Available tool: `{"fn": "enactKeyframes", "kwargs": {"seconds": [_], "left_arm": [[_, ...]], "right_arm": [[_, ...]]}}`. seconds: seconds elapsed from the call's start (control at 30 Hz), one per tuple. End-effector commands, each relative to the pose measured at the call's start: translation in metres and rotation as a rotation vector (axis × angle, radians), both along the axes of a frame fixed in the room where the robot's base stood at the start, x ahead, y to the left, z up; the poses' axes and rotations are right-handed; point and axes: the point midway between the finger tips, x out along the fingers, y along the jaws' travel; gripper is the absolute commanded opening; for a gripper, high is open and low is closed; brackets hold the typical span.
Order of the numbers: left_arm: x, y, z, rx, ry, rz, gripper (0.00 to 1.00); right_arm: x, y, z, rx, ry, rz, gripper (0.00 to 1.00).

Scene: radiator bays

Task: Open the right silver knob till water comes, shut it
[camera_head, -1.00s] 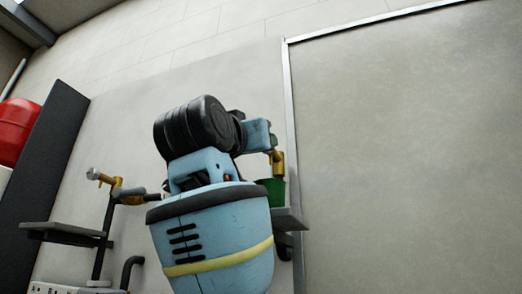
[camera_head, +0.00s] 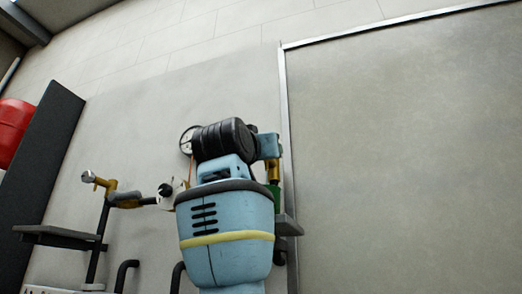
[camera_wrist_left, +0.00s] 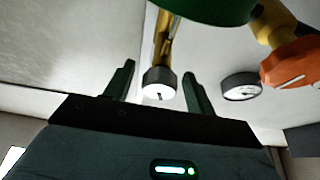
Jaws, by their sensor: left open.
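In the left wrist view the silver knob (camera_wrist_left: 159,83) is a round metal cap at the end of a brass pipe (camera_wrist_left: 164,40). It shows between the fingers of my left gripper (camera_wrist_left: 159,69), which are spread open on either side. I cannot tell whether the fingers are level with the knob or short of it; no contact shows. In the head view my arm hides this knob, and only a bit of brass (camera_head: 273,172) shows beside my wrist. Another silver knob (camera_head: 88,176) sits on a brass fitting at the left. My right gripper is out of view.
A green container (camera_head: 274,194) stands on a small shelf (camera_head: 288,226) below the brass; green also fills the top of the wrist view (camera_wrist_left: 205,8). A gauge (camera_wrist_left: 241,86) and an orange handle (camera_wrist_left: 292,66) are close by. Another shelf (camera_head: 60,238) is at left.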

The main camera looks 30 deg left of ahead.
Motion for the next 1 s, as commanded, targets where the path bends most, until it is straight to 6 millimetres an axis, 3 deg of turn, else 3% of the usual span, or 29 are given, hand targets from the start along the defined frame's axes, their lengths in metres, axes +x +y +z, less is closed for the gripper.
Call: {"fn": "enactKeyframes", "kwargs": {"seconds": [0.27, 0.6, 1.0], "left_arm": [[0.0010, 0.0002, 0.0001, 0.000, 0.000, 0.000, 0.55], [0.0007, 0.0000, 0.0001, 0.000, 0.000, 0.000, 0.12], [0.0010, -0.0010, 0.0000, -0.080, -0.018, 0.000, 0.11]], "right_arm": [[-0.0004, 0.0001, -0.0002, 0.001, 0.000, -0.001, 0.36], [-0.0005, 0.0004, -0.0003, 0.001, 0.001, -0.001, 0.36], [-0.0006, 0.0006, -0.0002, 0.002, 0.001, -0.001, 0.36]]}}
